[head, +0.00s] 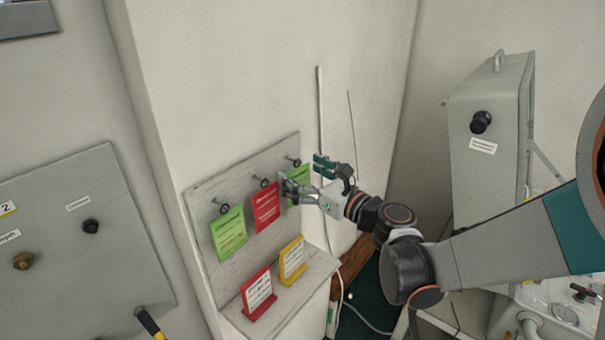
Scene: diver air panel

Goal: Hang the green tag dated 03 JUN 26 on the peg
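A wooden board on the wall (191,197) has three dark pegs, a left peg (224,209), a middle peg (263,182) and a right peg (295,162). A green tag (229,236) is at the left peg, a red tag (265,208) at the middle peg, and another green tag (304,174) at the right peg. The dates are too small to read. My gripper (306,178) is at the right green tag, its fingers spread apart and partly covering it. Whether a finger touches the tag is unclear.
Below the tags, a shelf (318,269) holds a red-framed card stand (257,295) and a yellow-framed one (292,260). A grey panel with knobs (80,265) is at the left. A grey case (488,150) stands at the right. A thin pole (320,110) rises behind my gripper.

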